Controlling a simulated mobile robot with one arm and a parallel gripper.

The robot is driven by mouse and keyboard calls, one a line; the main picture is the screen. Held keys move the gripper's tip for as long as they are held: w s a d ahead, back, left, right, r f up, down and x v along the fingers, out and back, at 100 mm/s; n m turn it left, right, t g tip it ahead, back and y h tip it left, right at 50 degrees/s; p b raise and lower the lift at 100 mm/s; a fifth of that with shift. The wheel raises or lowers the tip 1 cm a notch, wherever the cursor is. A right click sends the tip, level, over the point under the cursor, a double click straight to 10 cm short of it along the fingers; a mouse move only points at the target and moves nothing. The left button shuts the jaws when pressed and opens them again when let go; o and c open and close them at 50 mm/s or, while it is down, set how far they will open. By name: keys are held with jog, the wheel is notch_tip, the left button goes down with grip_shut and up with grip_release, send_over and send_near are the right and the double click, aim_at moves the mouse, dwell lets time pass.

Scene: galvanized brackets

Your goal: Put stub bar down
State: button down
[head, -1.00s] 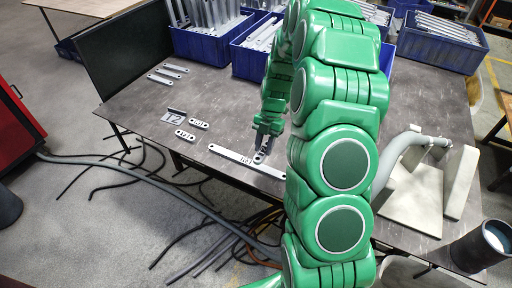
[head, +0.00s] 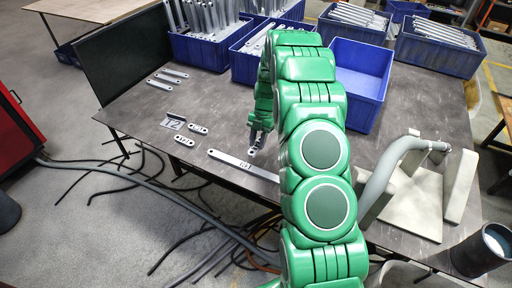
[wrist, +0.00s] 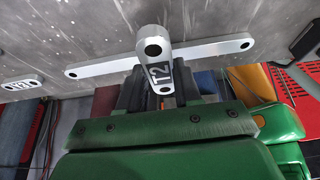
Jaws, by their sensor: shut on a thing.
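The stub bar (wrist: 153,45), a short grey metal bar with rounded ends, a hole at each end and a dark T2 mark, is held in my gripper (head: 253,140). In the wrist view my gripper (wrist: 158,92) is shut on its near part, and the far end sticks out beyond the fingers. In the head view my gripper is low near the table's front edge, just behind a long flat bar (head: 225,158). In the wrist view the stub bar hides the middle of that long bar (wrist: 213,49). I cannot tell whether the stub bar touches the table.
A T2-marked bracket (head: 173,122) and two short bars (head: 197,128) (head: 184,139) lie left of my gripper on the grey table (head: 135,115). Several slim bars lie farther back. Blue bins (head: 205,50) line the back; one (head: 362,75) looks empty. A beige fixture (head: 415,200) stands at right.

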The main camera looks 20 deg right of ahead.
aim_at(256, 142)
jog(key=shift+w+d+f, duration=0.1)
jog(key=shift+w+f, duration=0.7)
jog(key=shift+f, duration=0.2)
jog(key=shift+w+d+f, duration=0.1)
jog(key=shift+w+f, duration=0.65)
jog(key=shift+f, duration=0.2)
jog(key=shift+w+f, duration=0.1)
jog(key=shift+f, duration=1.45)
jog(key=shift+f, duration=0.1)
jog(key=c, duration=0.8)
grip_release()
